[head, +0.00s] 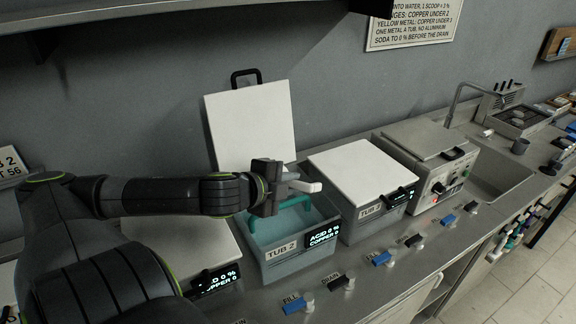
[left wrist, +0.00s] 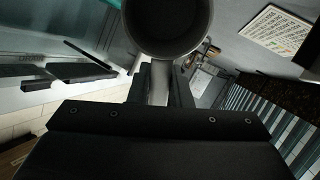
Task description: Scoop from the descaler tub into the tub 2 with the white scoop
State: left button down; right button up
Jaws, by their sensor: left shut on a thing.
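My left gripper (head: 282,180) is shut on the handle of the white scoop (head: 305,186) and holds it above tub 2. In the left wrist view, the scoop's round cup (left wrist: 168,48) sits beyond the fingers (left wrist: 158,85), its inside dark; I cannot tell whether it holds anything. Tub 2 (head: 284,270) stands open, its white lid (head: 250,128) raised against the wall. Pale liquid and a teal piece (head: 290,203) show inside. Its display reads acid 0 % and copper 0 %. I cannot make out the descaler tub. My right gripper is not in view.
A closed tub (head: 358,172) stands right of tub 2, then a grey machine (head: 430,160) and a sink (head: 497,178). Another closed tub lies left, partly behind my arm. Blue and black taps (head: 294,305) line the front edge. A dark shelf (head: 150,12) hangs above.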

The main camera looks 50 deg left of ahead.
pick_arm(q)
jog(key=shift+w+a+r+g, duration=0.25)
jog(key=shift+w+r+g, duration=0.15)
jog(key=shift+g, duration=0.2)
jog(key=shift+w+r+g+p, duration=0.2)
jog(key=shift+r+g+p, duration=0.1)
jog(key=shift+g, duration=0.1)
jog(key=w+a+r+n+g+h+p, duration=0.1)
jog(key=w+r+n+g+h+p, duration=0.1)
jog(key=w+r+g+p, duration=0.2)
jog(key=r+g+p, duration=0.1)
jog(key=g+p, duration=0.2)
jog(key=g, duration=0.3)
jog(key=shift+r+h, duration=0.2)
jog(key=shift+h, duration=0.1)
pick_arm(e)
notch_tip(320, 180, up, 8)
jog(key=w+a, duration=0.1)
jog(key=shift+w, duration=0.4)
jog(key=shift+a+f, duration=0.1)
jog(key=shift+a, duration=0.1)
pick_arm(q)
jog(key=shift+f, duration=0.1)
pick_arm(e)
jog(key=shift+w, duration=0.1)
